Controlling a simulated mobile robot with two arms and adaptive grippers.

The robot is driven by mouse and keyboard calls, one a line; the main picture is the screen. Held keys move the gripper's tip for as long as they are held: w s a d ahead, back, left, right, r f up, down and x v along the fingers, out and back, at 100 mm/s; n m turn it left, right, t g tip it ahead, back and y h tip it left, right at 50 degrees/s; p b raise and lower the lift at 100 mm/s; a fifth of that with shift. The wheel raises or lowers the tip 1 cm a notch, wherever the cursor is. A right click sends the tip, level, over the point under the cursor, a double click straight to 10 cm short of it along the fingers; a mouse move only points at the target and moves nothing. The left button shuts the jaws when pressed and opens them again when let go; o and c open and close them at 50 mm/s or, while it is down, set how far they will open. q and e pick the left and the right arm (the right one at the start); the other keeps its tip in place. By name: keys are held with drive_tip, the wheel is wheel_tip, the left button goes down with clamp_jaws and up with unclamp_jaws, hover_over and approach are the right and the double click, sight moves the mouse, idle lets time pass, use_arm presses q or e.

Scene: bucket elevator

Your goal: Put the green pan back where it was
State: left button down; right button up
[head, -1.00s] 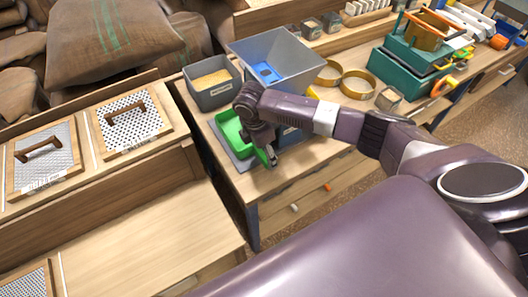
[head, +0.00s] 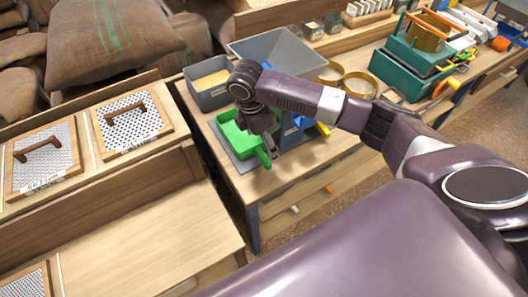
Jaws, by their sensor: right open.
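The green pan (head: 233,138) sits on a grey plate (head: 239,163) near the front left corner of the right-hand bench. Its handle points toward the front edge of the bench. My right gripper (head: 272,150) is over the right side of the pan, pointing down beside the handle. It is open; my wrist hides part of the pan, and I cannot tell whether the fingers touch it. My left gripper is out of view.
A grey bin of yellow grain (head: 208,98) stands behind the pan. A grey hopper (head: 250,48) stands behind my arm. Sieve rings (head: 357,87) and a teal crate (head: 402,84) are to the right. Lidded wooden boxes (head: 133,121) are left.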

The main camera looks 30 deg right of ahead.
drive_tip(key=shift+a+r+b, duration=0.15)
drive_tip(key=shift+a+r, duration=0.05)
drive_tip(key=shift+r, duration=1.15)
drive_tip(key=shift+a+r+b, duration=0.15)
drive_tip(key=shift+a+r, duration=0.05)
drive_tip(key=shift+r, duration=1.15)
